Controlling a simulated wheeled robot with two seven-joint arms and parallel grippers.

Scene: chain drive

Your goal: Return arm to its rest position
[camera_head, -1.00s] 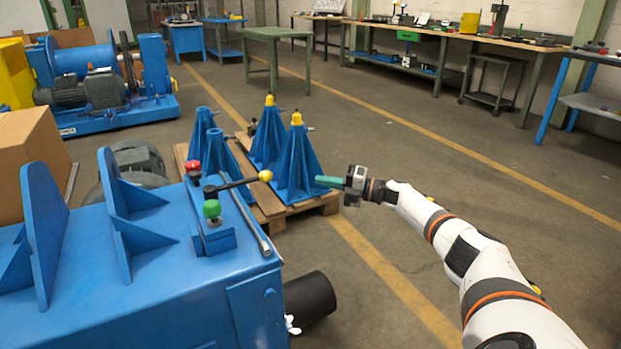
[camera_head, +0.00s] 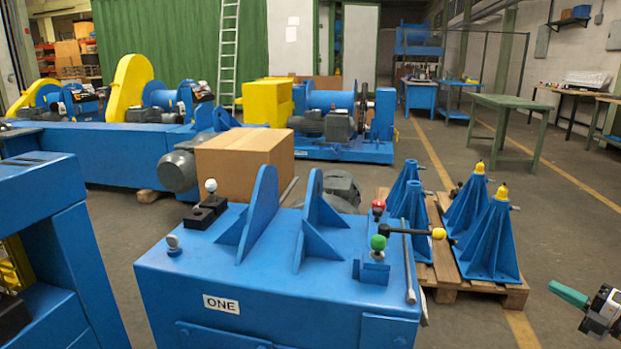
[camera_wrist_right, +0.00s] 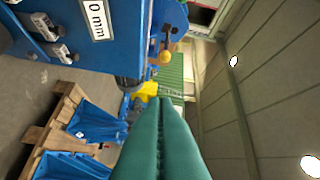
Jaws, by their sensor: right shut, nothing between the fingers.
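My right gripper (camera_head: 570,296) is at the lower right edge of the head view, with green fingers pointing left. It is out over the floor, apart from the blue machine and the blue stands. In the right wrist view its green fingers (camera_wrist_right: 160,140) lie together, with nothing between them. Most of my right arm is outside the head view. My left gripper is not in view.
A blue machine (camera_head: 250,310) marked ONE stands in front, with a black lever (camera_head: 405,232) with a yellow knob, a green knob (camera_head: 378,242) and a red knob. Blue stands (camera_head: 487,240) sit on a wooden pallet (camera_head: 447,272) to its right. A cardboard box (camera_head: 245,160) is behind.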

